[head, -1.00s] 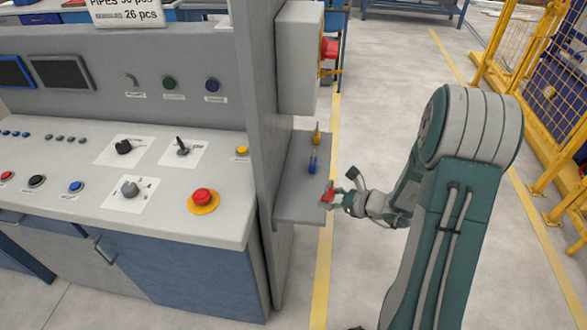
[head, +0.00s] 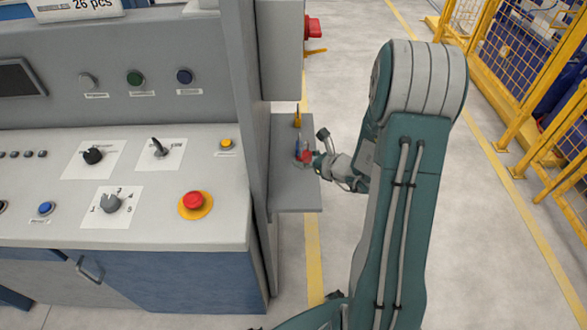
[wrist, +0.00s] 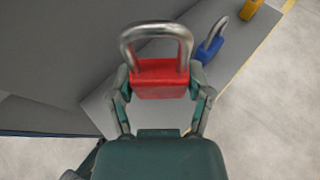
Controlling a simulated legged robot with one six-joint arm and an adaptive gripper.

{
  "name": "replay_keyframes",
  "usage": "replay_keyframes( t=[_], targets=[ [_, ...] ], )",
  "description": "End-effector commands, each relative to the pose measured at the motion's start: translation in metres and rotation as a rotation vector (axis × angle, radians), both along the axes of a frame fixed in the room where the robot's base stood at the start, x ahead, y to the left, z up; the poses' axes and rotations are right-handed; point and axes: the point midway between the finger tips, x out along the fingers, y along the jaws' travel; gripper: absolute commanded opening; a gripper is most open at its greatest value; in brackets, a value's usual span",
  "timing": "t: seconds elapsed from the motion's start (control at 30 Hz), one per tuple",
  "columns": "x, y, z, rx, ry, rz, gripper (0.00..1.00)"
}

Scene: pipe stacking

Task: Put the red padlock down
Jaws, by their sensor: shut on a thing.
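The red padlock (wrist: 160,82) has a red body and a grey metal shackle, which points away from my gripper in the wrist view. My gripper (wrist: 160,88) is shut on its body, one finger on each side. In the head view the padlock (head: 306,157) is small at the tip of my gripper (head: 308,160), over the grey side shelf (head: 293,195). I cannot tell whether it touches the shelf. A blue padlock (wrist: 209,49) stands on the shelf just beyond it, to the right in the wrist view. A yellow padlock (head: 297,118) is farther back.
The control console (head: 130,215) with its side panel stands left of the shelf. The shelf's front part is bare. Yellow fencing (head: 510,90) stands on the right.

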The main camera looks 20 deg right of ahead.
Motion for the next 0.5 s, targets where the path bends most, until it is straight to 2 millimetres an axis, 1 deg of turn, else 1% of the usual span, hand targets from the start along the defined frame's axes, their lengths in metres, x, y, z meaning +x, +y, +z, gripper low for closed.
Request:
replay_keyframes(
  t=[0.03,0.1,0.23,0.37,0.43,0.5],
  targets=[
    [0.006,0.003,-0.011,0.004,0.005,0.002,0.13],
    [0.014,0.007,-0.023,0.005,0.004,0.001,0.13],
    [0.026,0.011,-0.038,0.005,0.002,0.000,0.13],
    [0.032,0.016,-0.046,0.002,0.000,0.000,0.13],
    [0.036,0.019,-0.054,0.003,0.002,-0.002,0.13],
    [0.035,0.018,-0.065,0.002,0.003,-0.002,0.13]
  ],
)
